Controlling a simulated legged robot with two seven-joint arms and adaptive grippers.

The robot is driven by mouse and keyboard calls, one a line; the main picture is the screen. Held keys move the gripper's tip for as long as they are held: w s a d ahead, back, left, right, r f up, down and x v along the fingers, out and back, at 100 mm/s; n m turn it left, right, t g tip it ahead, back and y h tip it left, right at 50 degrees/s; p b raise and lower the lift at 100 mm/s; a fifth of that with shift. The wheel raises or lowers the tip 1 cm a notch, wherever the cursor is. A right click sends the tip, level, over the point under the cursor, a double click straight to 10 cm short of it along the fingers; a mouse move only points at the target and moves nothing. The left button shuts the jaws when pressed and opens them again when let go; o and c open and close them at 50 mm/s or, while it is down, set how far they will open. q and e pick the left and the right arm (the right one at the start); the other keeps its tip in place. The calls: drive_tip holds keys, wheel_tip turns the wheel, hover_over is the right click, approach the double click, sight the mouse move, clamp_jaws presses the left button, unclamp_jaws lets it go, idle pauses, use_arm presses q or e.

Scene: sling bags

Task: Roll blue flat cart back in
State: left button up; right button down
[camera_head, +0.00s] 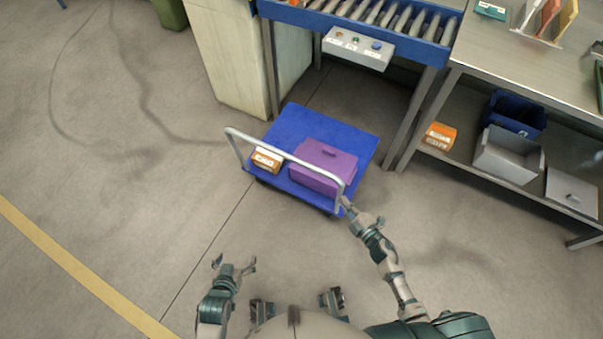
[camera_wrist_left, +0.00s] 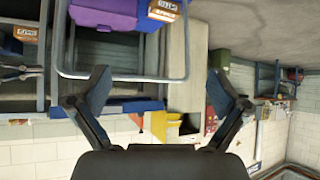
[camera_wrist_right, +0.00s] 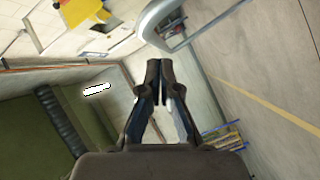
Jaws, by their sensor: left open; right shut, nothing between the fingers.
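The blue flat cart (camera_head: 291,121) stands on the floor in front of the conveyor, its far edge close to the conveyor's legs. Its silver handle (camera_head: 283,154) is on the side facing me. A purple box (camera_head: 325,163) and a small orange-brown box (camera_head: 266,159) ride on it. My right gripper (camera_head: 347,204) is shut and empty at the handle's right end; whether it touches is unclear. The handle also shows just past its fingertips in the right wrist view (camera_wrist_right: 160,22). My left gripper (camera_head: 234,264) is open and empty, apart from the handle, which shows in the left wrist view (camera_wrist_left: 125,77).
The roller conveyor (camera_head: 370,20) with a control box (camera_head: 358,47) stands behind the cart. A cream cabinet (camera_head: 235,60) is at its left. A metal bench (camera_head: 530,75) at right holds bins on its lower shelf. Floor at left and in front is clear, with a yellow line (camera_head: 85,272).

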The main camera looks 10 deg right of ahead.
use_arm(q)
drive_tip(key=w+d+r+t+h+b, duration=0.2)
drive_tip(key=w+r+t+b, duration=0.2)
drive_tip(key=r, duration=0.9)
drive_tip(key=w+t, duration=0.1)
drive_tip(key=t, duration=0.2)
drive_tip(key=shift+r+t, duration=0.4)
use_arm(e)
drive_tip(key=w+a+n+g+y, duration=0.1)
drive_tip(key=w+a+n+y, duration=0.3)
drive_tip(key=w, duration=0.7)
drive_tip(key=a+n, duration=0.2)
drive_tip(key=a, duration=0.2)
drive_tip(key=shift+r+n+g+y, duration=0.3)
drive_tip(key=shift+r+g+y, duration=0.05)
drive_tip(key=shift+g+y, duration=0.05)
use_arm(q)
drive_tip(key=shift+f, duration=0.1)
use_arm(e)
drive_tip(key=shift+w, duration=0.1)
